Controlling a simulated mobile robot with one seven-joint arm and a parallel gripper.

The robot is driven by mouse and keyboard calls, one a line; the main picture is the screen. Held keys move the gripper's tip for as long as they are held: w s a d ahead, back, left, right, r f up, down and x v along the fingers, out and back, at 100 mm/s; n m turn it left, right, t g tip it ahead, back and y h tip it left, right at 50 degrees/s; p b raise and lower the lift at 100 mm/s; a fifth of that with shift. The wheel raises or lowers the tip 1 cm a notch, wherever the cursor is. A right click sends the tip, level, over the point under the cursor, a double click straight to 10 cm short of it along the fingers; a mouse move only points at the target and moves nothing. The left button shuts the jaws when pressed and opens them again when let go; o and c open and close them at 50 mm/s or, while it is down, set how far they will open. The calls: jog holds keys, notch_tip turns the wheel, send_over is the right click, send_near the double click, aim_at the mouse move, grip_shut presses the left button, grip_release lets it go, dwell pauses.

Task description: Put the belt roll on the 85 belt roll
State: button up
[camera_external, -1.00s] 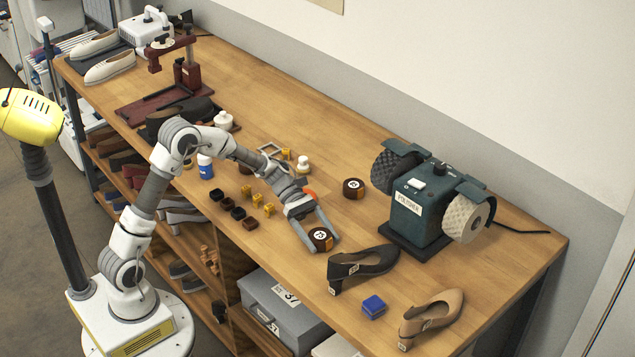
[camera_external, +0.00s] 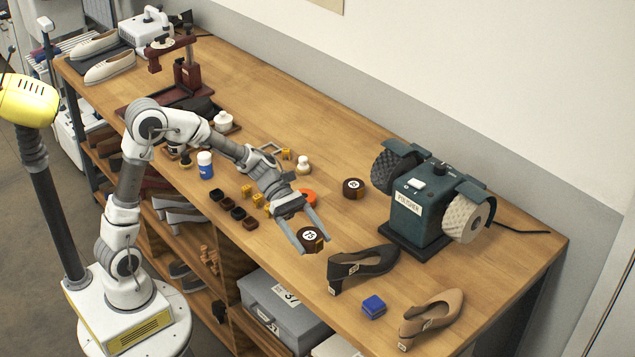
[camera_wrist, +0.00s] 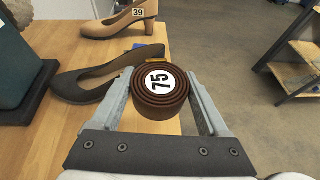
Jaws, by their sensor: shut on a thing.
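My gripper (camera_external: 312,239) is shut on a brown belt roll (camera_external: 310,238) with a white label, near the front of the bench. In the wrist view the held belt roll (camera_wrist: 160,92) sits between the two fingers and its label reads 75. Another dark brown belt roll (camera_external: 354,189) with a white label and an orange-brown side lies on the bench, left of the polisher. Its number is too small to read. The held roll is apart from it. I cannot tell exactly how high the held roll is above the bench.
A green polisher (camera_external: 414,212) stands right of the lying roll. A black shoe (camera_external: 362,265) is close right of my gripper, with a blue box (camera_external: 373,306) and a beige shoe (camera_external: 432,318) beyond. An orange ring-shaped item (camera_external: 308,196) and several small blocks lie behind and left.

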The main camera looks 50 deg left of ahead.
jog(key=w+a+r+n+t+p, duration=0.1)
jog(key=w+a+n+t, duration=0.15)
jog(key=w, duration=0.55)
jog(key=w+a+r+n+t+p, duration=0.1)
jog(key=w+a+t, duration=0.15)
jog(key=w, duration=0.55)
jog(key=n+t+y, duration=0.2)
jog(key=n+t, duration=0.2)
send_over(355, 184)
notch_tip(355, 184, down, 9)
jog(key=shift+f+b, duration=0.1)
jog(key=shift+b, duration=0.7)
jog(key=shift+f, duration=0.1)
